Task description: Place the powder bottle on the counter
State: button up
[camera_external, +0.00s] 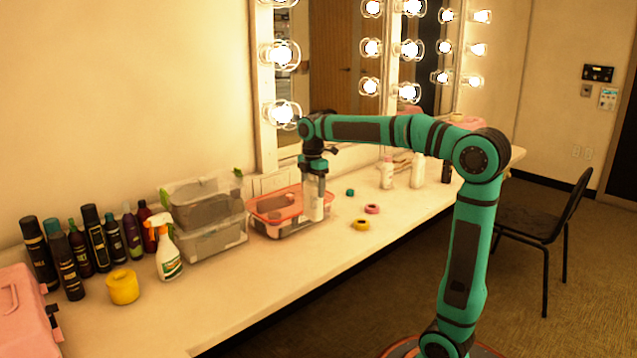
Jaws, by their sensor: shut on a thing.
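My gripper (314,178) points down over the middle of the counter (300,262) and is shut on a pale bottle, which I take to be the powder bottle (314,206). The bottle hangs upright below my gripper. In this view it overlaps the right end of a clear tub with a pink-orange rim (268,220). I cannot tell whether the bottle is inside the tub, above it or in front of it, nor whether its bottom touches anything.
Stacked clear boxes (205,215), a spray bottle (167,252), a yellow roll (122,287) and several dark bottles (95,238) stand left. The counter's front strip is clear.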

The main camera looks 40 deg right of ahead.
aim_at(311, 186)
jog(key=shift+s+a+n, duration=0.2)
jog(key=shift+s+a, duration=0.05)
jog(key=shift+a, duration=0.35)
jog(key=shift+s+a+n, duration=0.2)
jog(key=shift+s+a, duration=0.05)
jog(key=shift+a, duration=0.3)
jog(key=shift+f, duration=5.15)
jog(key=o, duration=1.6)
jog(key=shift+c, duration=0.2)
notch_tip(311, 186, up, 12)
jog(key=shift+r, duration=0.15)
jog(key=shift+d, duration=0.1)
